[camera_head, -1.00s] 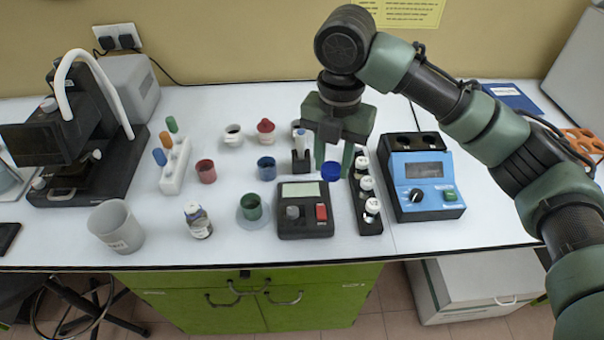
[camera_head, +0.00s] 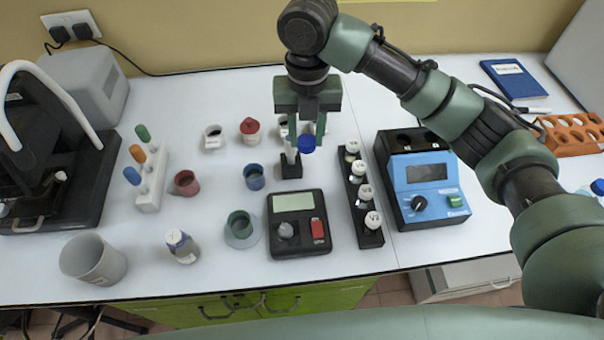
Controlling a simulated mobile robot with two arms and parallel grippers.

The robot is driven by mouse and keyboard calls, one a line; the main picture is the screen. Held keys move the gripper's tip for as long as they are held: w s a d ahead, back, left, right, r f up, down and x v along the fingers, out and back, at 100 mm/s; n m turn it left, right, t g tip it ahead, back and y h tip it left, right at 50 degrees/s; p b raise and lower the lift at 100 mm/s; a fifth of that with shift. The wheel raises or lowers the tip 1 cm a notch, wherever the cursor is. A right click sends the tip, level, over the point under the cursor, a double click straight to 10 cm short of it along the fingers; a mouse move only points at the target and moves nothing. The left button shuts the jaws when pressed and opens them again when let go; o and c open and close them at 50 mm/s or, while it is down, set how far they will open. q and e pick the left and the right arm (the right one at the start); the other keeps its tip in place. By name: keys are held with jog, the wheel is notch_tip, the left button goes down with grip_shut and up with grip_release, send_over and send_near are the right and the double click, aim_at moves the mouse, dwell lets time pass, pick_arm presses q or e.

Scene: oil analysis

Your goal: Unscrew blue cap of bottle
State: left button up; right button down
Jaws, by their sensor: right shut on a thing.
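The blue cap (camera_head: 306,144) is at the fingertips of my right gripper (camera_head: 307,138), which is shut on it. The fingers point down, behind the dark meter and beside the small black stand. No bottle body shows clearly under this cap. Another blue-capped item (camera_head: 597,187) is partly cut off at the right edge. My left gripper is not in view.
The dark meter (camera_head: 298,222) and a black rack (camera_head: 361,205) of white-capped vials stand in front of the gripper. A blue device (camera_head: 424,180) is to the right.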

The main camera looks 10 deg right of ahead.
jog(key=p, duration=0.1)
send_near(306, 185)
notch_tip(306, 185, down, 2)
jog(key=shift+f, duration=0.1)
jog(key=shift+s+f+p, duration=0.1)
jog(key=shift+f+p, duration=0.15)
jog(key=shift+p, duration=0.05)
notch_tip(306, 185, down, 4)
jog(key=shift+r+p, duration=0.1)
jog(key=shift+p, duration=0.2)
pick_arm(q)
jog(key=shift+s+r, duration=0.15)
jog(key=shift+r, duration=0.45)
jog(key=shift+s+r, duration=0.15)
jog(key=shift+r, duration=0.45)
pick_arm(e)
jog(key=shift+f, duration=0.2)
jog(key=c, duration=1)
grip_release()
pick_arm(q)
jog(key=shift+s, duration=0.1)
